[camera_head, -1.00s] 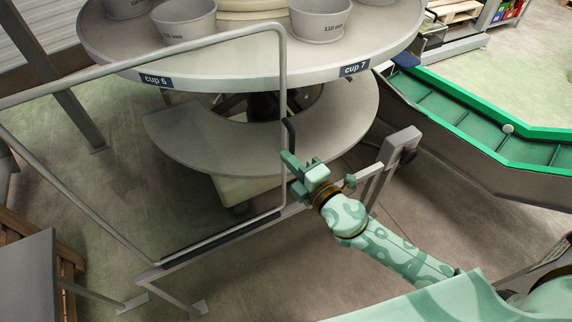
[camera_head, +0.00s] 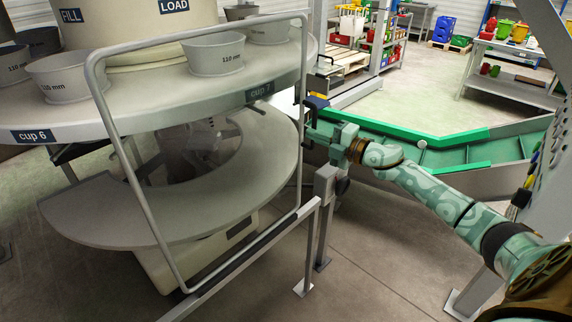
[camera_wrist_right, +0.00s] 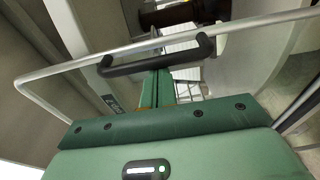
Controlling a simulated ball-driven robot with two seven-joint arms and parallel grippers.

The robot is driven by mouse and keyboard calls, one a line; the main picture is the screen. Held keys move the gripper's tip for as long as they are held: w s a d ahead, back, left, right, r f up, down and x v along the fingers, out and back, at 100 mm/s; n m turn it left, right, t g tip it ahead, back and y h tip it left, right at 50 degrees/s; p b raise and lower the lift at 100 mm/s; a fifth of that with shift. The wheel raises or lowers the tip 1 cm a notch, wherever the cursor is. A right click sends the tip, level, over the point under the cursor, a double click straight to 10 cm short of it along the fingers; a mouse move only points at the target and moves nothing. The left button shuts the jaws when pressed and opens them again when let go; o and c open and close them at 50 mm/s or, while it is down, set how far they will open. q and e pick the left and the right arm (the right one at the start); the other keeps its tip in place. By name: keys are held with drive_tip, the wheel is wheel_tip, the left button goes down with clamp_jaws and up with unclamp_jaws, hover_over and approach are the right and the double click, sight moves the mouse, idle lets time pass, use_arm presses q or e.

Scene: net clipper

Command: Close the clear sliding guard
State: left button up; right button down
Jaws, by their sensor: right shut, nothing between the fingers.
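The clear sliding guard (camera_head: 199,32) is a see-through panel in a grey tube frame. It stands upright in front of the round table, with its right edge close to the post at the rail's right end. Its black handle (camera_head: 316,102) is on that right edge. My right gripper (camera_head: 318,130) is at the handle, shut and empty. In the right wrist view the shut fingers (camera_wrist_right: 158,88) point at the black handle (camera_wrist_right: 155,57), close against its bar; I cannot tell if they touch. The left gripper is out of view.
The guard's rail (camera_head: 250,255) runs along the front to a post (camera_head: 324,185). The round table (camera_head: 180,110) carries several grey cups behind the guard. A green conveyor (camera_head: 450,155) lies beyond my right arm.

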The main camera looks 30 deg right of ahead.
use_arm(q)
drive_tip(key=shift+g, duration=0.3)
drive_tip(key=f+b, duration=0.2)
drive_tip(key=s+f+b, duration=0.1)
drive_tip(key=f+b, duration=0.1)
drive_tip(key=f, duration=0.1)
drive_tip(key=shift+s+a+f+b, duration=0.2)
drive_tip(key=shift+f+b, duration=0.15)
drive_tip(key=shift+b, duration=0.05)
use_arm(e)
drive_tip(key=w+d, duration=0.2)
drive_tip(key=d, duration=0.7)
drive_tip(key=shift+w+r, duration=0.1)
drive_tip(key=shift+r, duration=0.05)
